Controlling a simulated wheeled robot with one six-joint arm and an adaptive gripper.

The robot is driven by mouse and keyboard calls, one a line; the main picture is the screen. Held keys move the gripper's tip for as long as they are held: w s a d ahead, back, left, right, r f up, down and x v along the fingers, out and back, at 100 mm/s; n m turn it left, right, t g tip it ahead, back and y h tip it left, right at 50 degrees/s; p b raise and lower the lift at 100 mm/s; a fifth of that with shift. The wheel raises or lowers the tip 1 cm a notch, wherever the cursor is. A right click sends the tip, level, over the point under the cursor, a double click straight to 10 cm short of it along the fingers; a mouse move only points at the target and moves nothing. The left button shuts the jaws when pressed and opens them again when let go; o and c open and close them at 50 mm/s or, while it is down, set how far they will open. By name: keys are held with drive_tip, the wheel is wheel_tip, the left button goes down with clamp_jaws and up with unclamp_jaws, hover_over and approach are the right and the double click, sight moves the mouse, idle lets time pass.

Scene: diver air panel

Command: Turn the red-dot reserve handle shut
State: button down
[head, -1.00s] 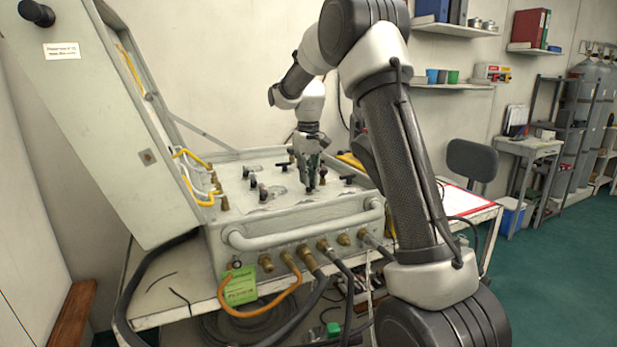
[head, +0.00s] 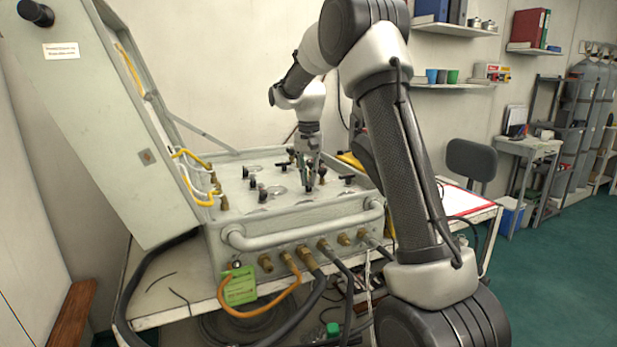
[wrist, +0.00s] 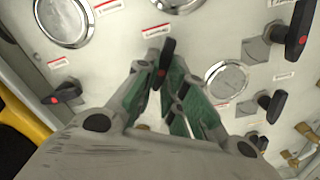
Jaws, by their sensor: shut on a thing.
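My gripper (wrist: 166,78) reaches down onto the panel, its green-padded fingers shut on a black lever handle with a red dot (wrist: 166,55). The handle's upper end sticks out past the fingertips; its base and the fitting under it are hidden. In the head view my gripper (head: 311,180) stands over the middle-right of the panel top (head: 300,205), and the held handle is mostly covered there.
The open lid (head: 110,130) rises at left; brass fittings line the panel's front.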

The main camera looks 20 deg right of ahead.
drive_tip(key=m, duration=0.5)
drive_tip(key=shift+d+m, duration=0.1)
drive_tip(key=shift+m, duration=0.2)
drive_tip(key=m, duration=0.5)
drive_tip(key=shift+s+m, duration=0.15)
drive_tip(key=shift+m, duration=0.25)
drive_tip(key=c, duration=1.5)
unclamp_jaws()
drive_tip(key=shift+r, duration=0.15)
wheel_tip(320, 180, up, 12)
drive_tip(key=shift+f, duration=0.1)
